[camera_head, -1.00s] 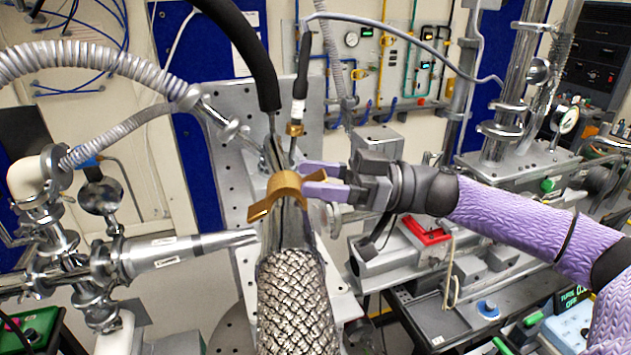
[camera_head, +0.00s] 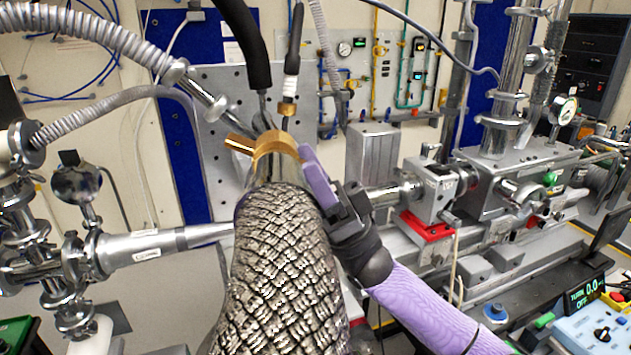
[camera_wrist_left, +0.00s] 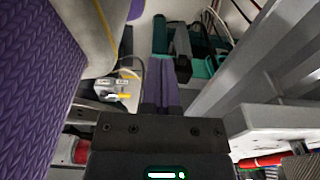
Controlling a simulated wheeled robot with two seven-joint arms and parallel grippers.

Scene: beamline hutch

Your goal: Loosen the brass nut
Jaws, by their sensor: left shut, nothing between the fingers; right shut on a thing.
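The brass nut (camera_head: 274,142) has wings and sits at the top of a thick braided metal hose (camera_head: 285,265), in the middle of the head view. One wing points up and left. My right gripper (camera_head: 307,152) comes from the lower right, with its purple fingers shut on the nut's right side. The fingers hide that wing. My left gripper is outside the head view. In the left wrist view its purple fingers (camera_wrist_left: 160,85) are shut together with nothing between them.
A black hose (camera_head: 245,45) and a thinner line with a brass fitting (camera_head: 287,108) come down behind the nut. A metal cone tube (camera_head: 160,246) reaches in from the left. A steel rail assembly with a red block (camera_head: 425,228) stands at right.

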